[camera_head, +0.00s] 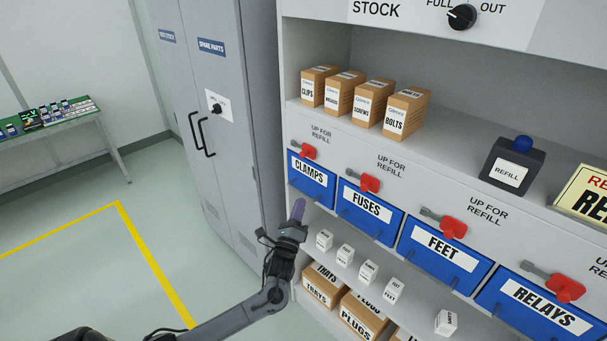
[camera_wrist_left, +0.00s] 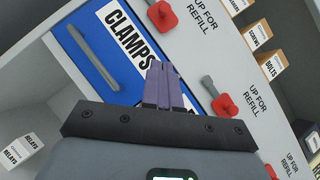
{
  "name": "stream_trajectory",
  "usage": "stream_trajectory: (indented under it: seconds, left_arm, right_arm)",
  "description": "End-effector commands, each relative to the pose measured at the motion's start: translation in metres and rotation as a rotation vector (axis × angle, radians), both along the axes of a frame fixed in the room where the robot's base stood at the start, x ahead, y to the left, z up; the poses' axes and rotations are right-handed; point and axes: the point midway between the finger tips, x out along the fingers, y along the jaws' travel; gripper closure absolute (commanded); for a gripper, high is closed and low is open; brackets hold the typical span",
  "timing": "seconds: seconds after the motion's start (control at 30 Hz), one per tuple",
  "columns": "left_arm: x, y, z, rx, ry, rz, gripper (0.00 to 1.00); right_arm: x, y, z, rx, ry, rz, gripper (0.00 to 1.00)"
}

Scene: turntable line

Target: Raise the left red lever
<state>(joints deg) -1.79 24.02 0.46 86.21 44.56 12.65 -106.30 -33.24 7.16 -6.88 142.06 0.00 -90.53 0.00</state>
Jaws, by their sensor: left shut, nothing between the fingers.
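The left red lever (camera_head: 307,151) sits above the blue CLAMPS bin (camera_head: 311,181), under an "UP FOR REFILL" label. Its grey arm points to the left of the red part. In the left wrist view this red lever (camera_wrist_left: 162,15) is at the top, beyond my fingertips. My left gripper (camera_head: 298,207) is shut and empty, with its purple fingers together, below and in front of the CLAMPS bin. In the left wrist view the fingers (camera_wrist_left: 160,70) overlap the CLAMPS label, apart from the lever. My right gripper is not in view.
More red levers sit to the right, above the FUSES (camera_head: 366,205), FEET (camera_head: 436,248) and RELAYS (camera_head: 540,306) bins. Small white boxes (camera_head: 368,270) stand on the shelf below. Brown boxes (camera_head: 407,112) and a blue-topped REFILL button (camera_head: 513,163) are above. A grey cabinet (camera_head: 212,120) stands left.

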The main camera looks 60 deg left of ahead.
Motion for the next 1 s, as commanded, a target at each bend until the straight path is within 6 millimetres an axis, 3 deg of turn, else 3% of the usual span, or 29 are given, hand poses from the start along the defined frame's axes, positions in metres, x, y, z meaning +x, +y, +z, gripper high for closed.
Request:
stream_trajectory:
  seconds: [0.53,1.0]
  left_arm:
    - [0.009,0.006,0.005,-0.001,-0.001,0.000,1.00]
    - [0.067,0.052,0.040,0.000,-0.002,0.001,1.00]
  right_arm:
    - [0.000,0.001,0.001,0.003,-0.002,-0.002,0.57]
    - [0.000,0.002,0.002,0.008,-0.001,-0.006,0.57]
